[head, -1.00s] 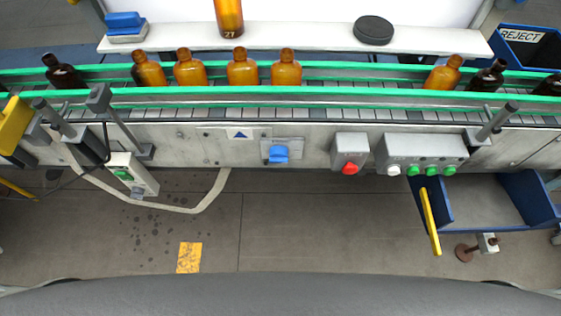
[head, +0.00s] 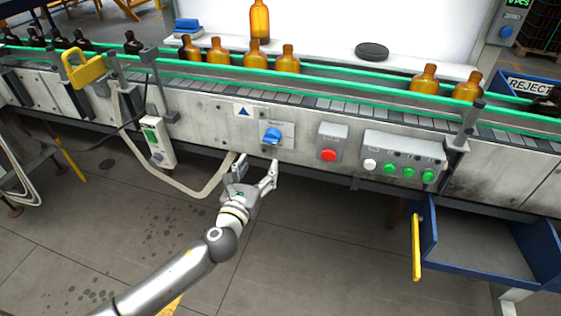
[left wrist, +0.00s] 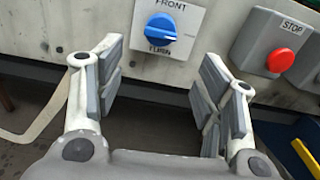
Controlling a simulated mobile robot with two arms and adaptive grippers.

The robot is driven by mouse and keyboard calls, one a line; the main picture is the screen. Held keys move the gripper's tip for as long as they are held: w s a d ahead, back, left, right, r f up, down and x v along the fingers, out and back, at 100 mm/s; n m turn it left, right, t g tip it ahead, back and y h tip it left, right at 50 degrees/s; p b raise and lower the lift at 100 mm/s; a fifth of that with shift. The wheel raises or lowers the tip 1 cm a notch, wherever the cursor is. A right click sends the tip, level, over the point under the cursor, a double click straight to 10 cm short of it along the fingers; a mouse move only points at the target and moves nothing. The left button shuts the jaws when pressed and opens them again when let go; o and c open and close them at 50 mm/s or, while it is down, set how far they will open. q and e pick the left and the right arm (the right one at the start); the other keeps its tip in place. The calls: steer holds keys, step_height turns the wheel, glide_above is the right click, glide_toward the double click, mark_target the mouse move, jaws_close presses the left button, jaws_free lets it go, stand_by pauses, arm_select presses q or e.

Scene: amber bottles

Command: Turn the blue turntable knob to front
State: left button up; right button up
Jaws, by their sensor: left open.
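The blue turntable knob (head: 272,135) sits on a small grey plate on the conveyor's front panel. In the left wrist view the knob (left wrist: 160,31) is at the top centre, under the label FRONT (left wrist: 170,4). A pale mark shows at the knob's right side, and lettering below it is partly covered. My left gripper (head: 257,172) is open and empty, below the knob and apart from it. In the left wrist view its two fingers frame the space under the knob.
A red stop button (head: 328,155) is right of the knob, then a box with a white and several green buttons (head: 403,160). A grey-white box (head: 157,143) with a cable is to the left. Amber bottles (head: 255,55) stand behind the green rails.

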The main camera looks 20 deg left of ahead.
mark_target(270, 143)
arm_select(q)
steer(key=w, duration=1.1)
steer(key=shift+d+r, duration=0.15)
steer(key=shift+r, duration=0.05)
steer(key=shift+c, duration=0.5)
steer(key=c, duration=0.9)
